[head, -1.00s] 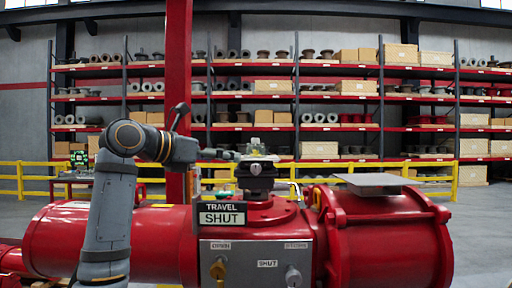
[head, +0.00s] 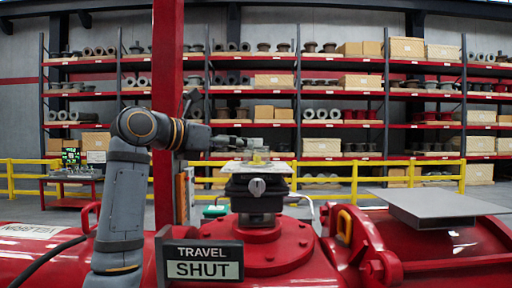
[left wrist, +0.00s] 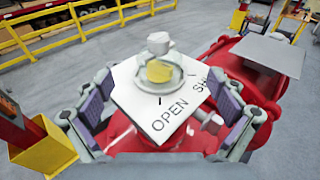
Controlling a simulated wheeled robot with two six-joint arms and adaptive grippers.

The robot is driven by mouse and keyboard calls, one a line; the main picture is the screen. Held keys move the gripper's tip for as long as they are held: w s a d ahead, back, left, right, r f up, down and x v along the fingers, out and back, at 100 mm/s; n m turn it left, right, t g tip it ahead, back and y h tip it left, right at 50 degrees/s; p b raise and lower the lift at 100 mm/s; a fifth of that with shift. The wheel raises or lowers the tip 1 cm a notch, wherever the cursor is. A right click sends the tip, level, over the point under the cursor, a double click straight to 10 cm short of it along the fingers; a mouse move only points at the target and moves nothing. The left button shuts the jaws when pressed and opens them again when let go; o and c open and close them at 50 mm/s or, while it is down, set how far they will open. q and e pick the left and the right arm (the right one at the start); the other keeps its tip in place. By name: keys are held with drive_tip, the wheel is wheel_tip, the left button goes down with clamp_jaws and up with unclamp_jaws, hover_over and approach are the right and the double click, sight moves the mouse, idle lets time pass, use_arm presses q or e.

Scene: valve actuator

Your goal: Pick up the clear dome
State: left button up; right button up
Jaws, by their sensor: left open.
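The clear dome (left wrist: 158,72) sits over a yellow indicator on a white plate (left wrist: 130,73) marked OPEN and SHUT in the left wrist view. It has a pale knob on top. In the head view the small dome (head: 258,157) is on top of the black actuator (head: 257,187). My left gripper (left wrist: 163,108) is open and empty, its purple-padded fingers apart on either side of the plate, with the dome ahead between them. In the head view the left gripper (head: 238,144) reaches in from the left, near the dome. My right gripper is not in view.
A TRAVEL SHUT sign (head: 203,262) stands in front of the red valve body (head: 290,242). A flat grey platform (head: 430,207) is at the right. A yellow railing (head: 330,170) and stocked shelves (head: 330,108) stand behind.

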sight(257, 148)
use_arm(q)
drive_tip(key=shift+w+d+r+p, duration=0.2)
drive_tip(key=shift+w+d+p, duration=0.15)
drive_tip(key=shift+d, duration=0.35)
drive_tip(key=shift+w+d+f, duration=0.3)
drive_tip(key=shift+w, duration=0.2)
drive_tip(key=shift+w+d+f, duration=0.25)
drive_tip(key=shift+w, duration=0.2)
drive_tip(key=p+x, duration=0.2)
drive_tip(key=p, duration=0.1)
drive_tip(key=shift+w, duration=0.4)
drive_tip(key=shift+w+d+f+p, duration=0.25)
drive_tip(key=shift+d+p, duration=0.15)
drive_tip(key=shift+d, duration=0.15)
drive_tip(key=shift+w+d+f+p, duration=0.1)
drive_tip(key=shift+w+d+p, duration=0.25)
drive_tip(key=shift+d, duration=0.2)
drive_tip(key=shift+w+d+f, duration=0.1)
drive_tip(key=shift+w+f, duration=0.05)
drive_tip(key=shift+a, duration=0.25)
drive_tip(key=c, duration=0.7)
drive_tip(key=shift+d, duration=0.1)
drive_tip(key=c, duration=0.6)
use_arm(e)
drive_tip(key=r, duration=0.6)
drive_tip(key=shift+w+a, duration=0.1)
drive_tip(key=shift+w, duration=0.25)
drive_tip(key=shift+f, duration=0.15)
